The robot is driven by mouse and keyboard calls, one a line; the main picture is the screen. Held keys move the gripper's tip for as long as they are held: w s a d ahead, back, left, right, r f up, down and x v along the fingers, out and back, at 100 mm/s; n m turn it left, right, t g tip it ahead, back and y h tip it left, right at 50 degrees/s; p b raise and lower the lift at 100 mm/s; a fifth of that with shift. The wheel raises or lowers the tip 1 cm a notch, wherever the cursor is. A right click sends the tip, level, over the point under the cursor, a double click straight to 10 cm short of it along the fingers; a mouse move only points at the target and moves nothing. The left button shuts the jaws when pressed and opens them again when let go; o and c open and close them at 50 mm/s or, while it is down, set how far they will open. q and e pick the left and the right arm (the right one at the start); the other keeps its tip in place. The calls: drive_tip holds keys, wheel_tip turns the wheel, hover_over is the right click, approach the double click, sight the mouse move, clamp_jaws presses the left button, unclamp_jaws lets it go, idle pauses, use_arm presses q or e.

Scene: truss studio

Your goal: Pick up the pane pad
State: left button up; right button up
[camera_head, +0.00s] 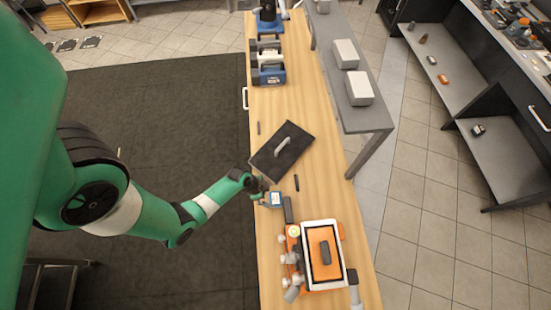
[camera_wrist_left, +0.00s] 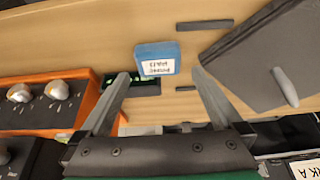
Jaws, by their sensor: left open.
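A small blue block with a white printed label (camera_head: 276,199) lies on the wooden bench, and looks like the pane pad. In the left wrist view the blue block (camera_wrist_left: 157,50) sits just beyond and between the fingertips, with its lettering upside down. My left gripper (camera_head: 262,192) is open and empty at the bench's left side, close to the block. In the wrist view its two fingers (camera_wrist_left: 160,84) are spread wide, one on each side of the block's near edge, with no visible grip on it. My right gripper is not in view.
A dark flat panel with a pale handle (camera_head: 280,153) lies just behind the block; it also shows in the wrist view (camera_wrist_left: 265,55). An orange-and-white device (camera_head: 336,228) with knobs stands in front. Small dark bars lie nearby. The bench's middle-rear (camera_head: 290,105) is clear.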

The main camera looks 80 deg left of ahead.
sight(275, 198)
use_arm(q)
drive_tip(key=shift+w+f, duration=0.1)
drive_tip(key=shift+w, duration=0.05)
drive_tip(key=b+x, duration=0.4)
drive_tip(key=shift+d+f, duration=0.15)
drive_tip(key=shift+f, duration=0.15)
drive_tip(key=shift+w+f, duration=0.15)
drive_tip(key=shift+f, duration=0.1)
